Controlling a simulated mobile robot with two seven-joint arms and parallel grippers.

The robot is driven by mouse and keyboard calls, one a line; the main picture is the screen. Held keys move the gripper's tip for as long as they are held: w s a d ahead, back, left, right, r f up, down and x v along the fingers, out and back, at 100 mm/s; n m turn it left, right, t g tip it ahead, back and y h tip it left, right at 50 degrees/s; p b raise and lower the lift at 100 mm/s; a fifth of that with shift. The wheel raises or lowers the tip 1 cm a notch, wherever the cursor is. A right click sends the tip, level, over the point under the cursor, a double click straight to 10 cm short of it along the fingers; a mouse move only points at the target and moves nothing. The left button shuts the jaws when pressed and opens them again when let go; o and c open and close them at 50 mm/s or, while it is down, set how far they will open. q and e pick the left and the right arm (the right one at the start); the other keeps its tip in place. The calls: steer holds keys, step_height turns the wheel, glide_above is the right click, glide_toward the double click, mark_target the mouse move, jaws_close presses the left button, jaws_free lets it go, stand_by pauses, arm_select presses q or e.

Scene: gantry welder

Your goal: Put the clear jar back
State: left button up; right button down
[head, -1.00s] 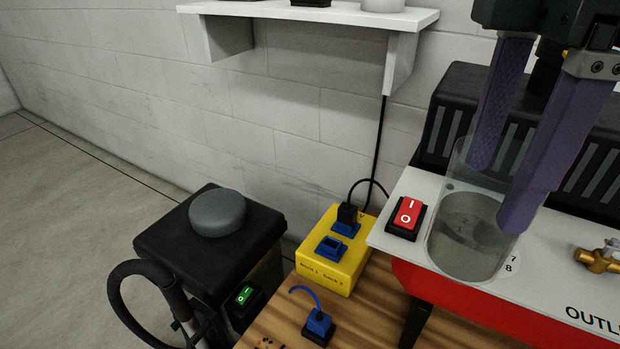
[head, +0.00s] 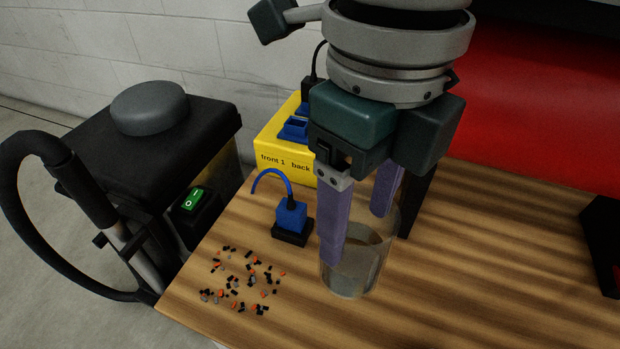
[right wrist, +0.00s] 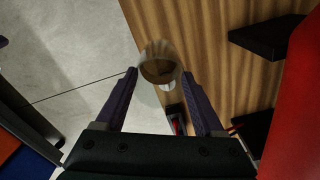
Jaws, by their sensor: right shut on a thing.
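The clear jar (head: 352,276) is a see-through cylinder, upright over the wooden table near its front edge. My right gripper (head: 357,235) comes down from above with its two purple fingers on either side of the jar, shut on it. I cannot tell whether the jar's base touches the table. In the right wrist view the jar (right wrist: 160,68) shows between the fingertips of the gripper (right wrist: 160,73). My left gripper is not in view.
Small orange, black and grey bits (head: 240,282) lie left of the jar on the wooden table (head: 480,290). A blue plug on a black base (head: 291,218), a yellow socket box (head: 272,152) and a black machine with a green switch (head: 150,150) stand left. The table's right is mostly clear.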

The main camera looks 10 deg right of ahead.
step_height(320, 180, down, 20)
steer(key=b, duration=0.9)
steer(key=shift+f+b, duration=0.15)
steer(key=shift+b, duration=0.2)
jaws_free()
